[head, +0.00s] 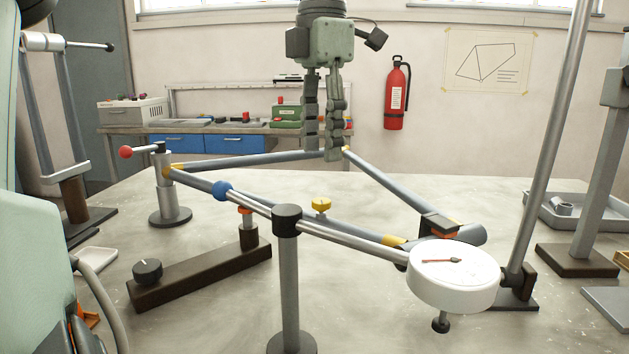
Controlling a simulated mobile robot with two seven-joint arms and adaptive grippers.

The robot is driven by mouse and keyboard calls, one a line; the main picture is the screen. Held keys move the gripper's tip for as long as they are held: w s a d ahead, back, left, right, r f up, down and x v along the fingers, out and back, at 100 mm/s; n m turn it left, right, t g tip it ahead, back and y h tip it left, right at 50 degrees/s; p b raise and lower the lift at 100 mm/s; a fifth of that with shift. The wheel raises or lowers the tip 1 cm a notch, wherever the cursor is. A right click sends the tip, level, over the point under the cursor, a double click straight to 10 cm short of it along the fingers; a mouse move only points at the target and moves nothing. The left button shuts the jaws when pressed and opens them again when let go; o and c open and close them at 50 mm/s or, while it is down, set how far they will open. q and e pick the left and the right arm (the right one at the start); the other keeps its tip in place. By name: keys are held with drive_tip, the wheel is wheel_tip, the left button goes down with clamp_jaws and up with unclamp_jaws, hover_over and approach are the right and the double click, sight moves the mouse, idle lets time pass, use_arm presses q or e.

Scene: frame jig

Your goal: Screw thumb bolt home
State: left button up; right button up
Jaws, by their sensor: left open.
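A small yellow winged part (320,205), which looks like the thumb bolt, stands upright on the long grey tube of the frame (365,231). How deep it sits cannot be made out. My left gripper (323,150) comes down from the top centre with two dark jointed fingers pointing down. It is open, with no bolt between its fingers. In the picture its fingertips overlap the rear corner of the frame, above the yellow part; whether they touch the tube is unclear. My right gripper is not in view.
A post with a black cap (287,220) and a white dial gauge (452,275) stand in front of the frame. A red-knobbed clamp post (169,195) is at left, near a dark bar with a black knob (147,270). A tall inclined rod (548,140) stands at right.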

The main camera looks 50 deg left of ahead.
sight(321, 200)
use_arm(q)
drive_tip(key=shift+f, duration=3.9)
clamp_jaws()
